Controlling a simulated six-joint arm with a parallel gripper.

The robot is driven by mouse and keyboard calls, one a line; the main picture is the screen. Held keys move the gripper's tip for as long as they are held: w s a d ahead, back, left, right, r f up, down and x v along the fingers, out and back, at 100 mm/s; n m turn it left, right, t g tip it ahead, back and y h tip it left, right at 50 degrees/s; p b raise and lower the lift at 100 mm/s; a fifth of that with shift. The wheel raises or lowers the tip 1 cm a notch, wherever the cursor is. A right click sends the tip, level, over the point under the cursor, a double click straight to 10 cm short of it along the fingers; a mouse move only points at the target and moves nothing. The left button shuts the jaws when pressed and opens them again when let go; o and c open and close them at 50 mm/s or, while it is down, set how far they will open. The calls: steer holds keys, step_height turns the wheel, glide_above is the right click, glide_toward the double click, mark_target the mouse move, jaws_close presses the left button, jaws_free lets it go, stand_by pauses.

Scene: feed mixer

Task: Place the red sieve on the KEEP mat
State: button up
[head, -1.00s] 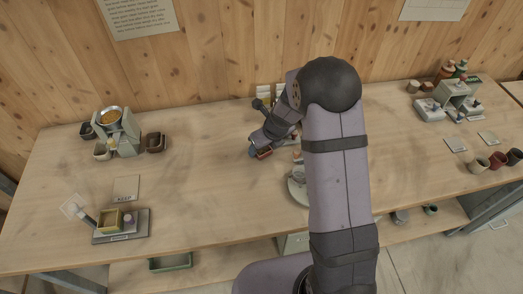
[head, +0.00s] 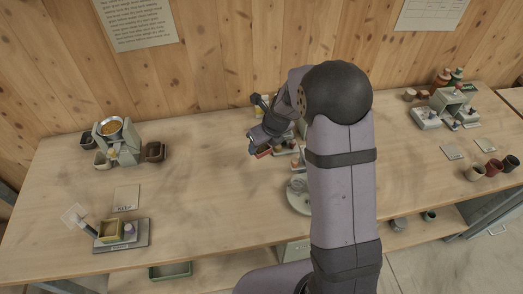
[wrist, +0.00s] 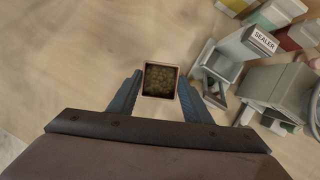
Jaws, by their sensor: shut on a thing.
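The red sieve (wrist: 160,80) is a small square frame with a red rim and a dark mesh. In the wrist view it sits between the two blue fingers of my gripper (wrist: 160,97), which is shut on it. In the head view my gripper (head: 260,149) is at the middle back of the bench, with a bit of the red sieve (head: 264,154) showing under it. The sieve's height above the bench is hard to tell. The KEEP mat (head: 126,195) is a pale square on the left of the bench, lying flat and bare.
The sealer (wrist: 258,43) stands close to the right of my gripper. A round plate (head: 299,204) lies nearer the front. A machine with a golden bowl (head: 112,128) stands behind the KEEP mat; a grey tray with a yellow box (head: 110,230) is in front. Bench between is clear.

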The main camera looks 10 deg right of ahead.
mark_target(261, 151)
steer(key=shift+r, duration=2.1)
